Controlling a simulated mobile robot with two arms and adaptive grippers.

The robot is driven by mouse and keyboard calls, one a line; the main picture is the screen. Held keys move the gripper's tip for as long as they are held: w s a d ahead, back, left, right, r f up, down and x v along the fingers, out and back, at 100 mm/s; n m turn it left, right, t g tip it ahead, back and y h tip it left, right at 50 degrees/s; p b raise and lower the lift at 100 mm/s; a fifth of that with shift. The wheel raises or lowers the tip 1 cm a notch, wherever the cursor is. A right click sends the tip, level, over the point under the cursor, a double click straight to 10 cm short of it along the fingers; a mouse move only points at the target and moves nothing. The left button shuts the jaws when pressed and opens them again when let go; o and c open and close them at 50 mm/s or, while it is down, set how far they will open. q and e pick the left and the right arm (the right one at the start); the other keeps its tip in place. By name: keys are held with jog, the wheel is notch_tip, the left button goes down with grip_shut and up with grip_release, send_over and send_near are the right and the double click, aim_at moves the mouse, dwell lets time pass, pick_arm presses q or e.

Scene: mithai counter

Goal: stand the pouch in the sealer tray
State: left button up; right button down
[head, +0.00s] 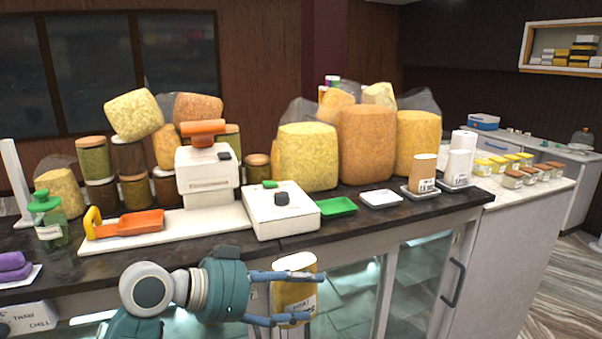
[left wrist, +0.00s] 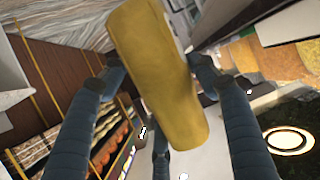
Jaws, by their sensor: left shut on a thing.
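The pouch (head: 293,293) is golden yellow with a pale top and a printed white label. It is upright in the head view, in front of the counter and below its top. My left gripper (head: 312,297) is shut on it, with blue fingers on either side. In the left wrist view the pouch (left wrist: 160,75) fills the space between the fingers (left wrist: 158,82). A green tray (head: 338,206) and a white tray (head: 381,199) lie on the counter, both empty; I cannot tell which is the sealer tray. My right gripper is not in view.
A white scale-like box (head: 281,210) and a white machine (head: 207,177) stand left of the trays. Large filled bags (head: 367,143) stand behind them. An orange scoop (head: 140,223) lies at left. The counter's front edge lies beyond the pouch.

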pick_arm(q)
jog(key=s+a+f+n+t+y, duration=0.1)
jog(key=s+a+f, duration=0.3)
jog(key=s+a, duration=0.45)
jog(key=s+a+f+n+t, duration=0.1)
jog(key=s+a+f, duration=0.2)
jog(key=s+a, duration=0.6)
notch_tip(320, 180, down, 8)
jog(key=w+b, duration=0.1)
jog(key=b, duration=0.6)
jog(key=shift+w+a+m+g+b, duration=0.3)
jog(key=shift+a+b, duration=0.05)
